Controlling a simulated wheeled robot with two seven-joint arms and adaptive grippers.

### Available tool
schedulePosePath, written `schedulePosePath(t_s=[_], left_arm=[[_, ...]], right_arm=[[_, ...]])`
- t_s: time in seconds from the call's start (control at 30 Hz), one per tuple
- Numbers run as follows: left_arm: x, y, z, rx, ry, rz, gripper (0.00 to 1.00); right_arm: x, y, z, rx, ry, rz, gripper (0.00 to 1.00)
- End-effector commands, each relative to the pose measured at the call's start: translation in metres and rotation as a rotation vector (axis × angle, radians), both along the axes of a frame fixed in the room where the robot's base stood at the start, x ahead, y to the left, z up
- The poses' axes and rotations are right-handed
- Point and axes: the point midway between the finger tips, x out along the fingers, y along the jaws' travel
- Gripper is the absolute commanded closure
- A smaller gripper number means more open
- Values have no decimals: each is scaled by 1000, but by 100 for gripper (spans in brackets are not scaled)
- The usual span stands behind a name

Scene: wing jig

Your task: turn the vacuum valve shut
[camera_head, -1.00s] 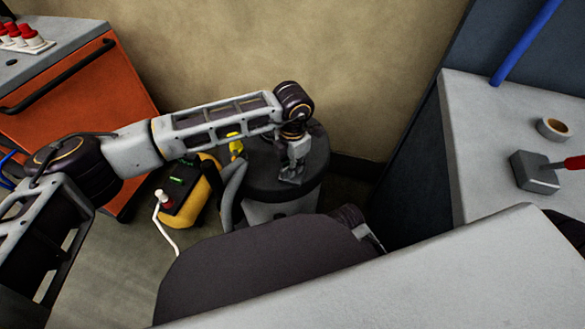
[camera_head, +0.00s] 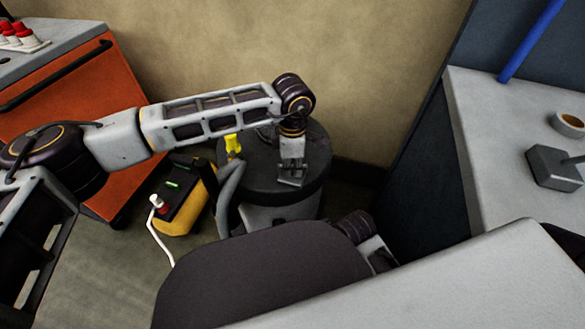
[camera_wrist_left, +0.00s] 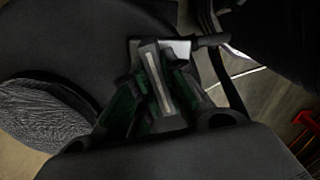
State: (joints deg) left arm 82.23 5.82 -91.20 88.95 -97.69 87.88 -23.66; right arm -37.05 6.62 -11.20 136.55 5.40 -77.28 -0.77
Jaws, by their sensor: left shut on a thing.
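A dark round drum (camera_head: 312,140) with a grey hose at its left stands on the floor by the wall. My left gripper (camera_head: 291,178) points down over the drum's lid. In the left wrist view its fingers (camera_wrist_left: 158,92) are closed around a pale narrow bar (camera_wrist_left: 154,68) in front of a light metal plate, with a dark pipe stub at the right. The bar looks like the vacuum valve's handle, but the dark view leaves this uncertain. A small yellow piece (camera_head: 233,145) by the hose is apart from the gripper. My right gripper is not in view.
A yellow and black box (camera_head: 186,197) with a white cable stands left of the drum. An orange cabinet (camera_head: 70,95) is at the left. At the right, a grey bench (camera_head: 500,170) carries a tape roll (camera_head: 567,124) and a grey block (camera_head: 551,168).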

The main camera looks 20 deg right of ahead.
Motion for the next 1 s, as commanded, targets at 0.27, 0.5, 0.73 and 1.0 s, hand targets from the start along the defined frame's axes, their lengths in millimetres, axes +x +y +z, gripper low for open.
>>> schedulePosePath(t_s=[0.27, 0.5, 0.73, 1.0], left_arm=[[0, 0, -1, 0, -1, -184, 100], [0, 0, -1, 0, -1, -280, 100], [0, 0, 0, 1, -1, -312, 100], [0, 0, 0, 1, -1, -314, 100]], right_arm=[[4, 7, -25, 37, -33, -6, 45], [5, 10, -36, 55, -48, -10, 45], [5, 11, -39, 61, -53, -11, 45], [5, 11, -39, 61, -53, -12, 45]])
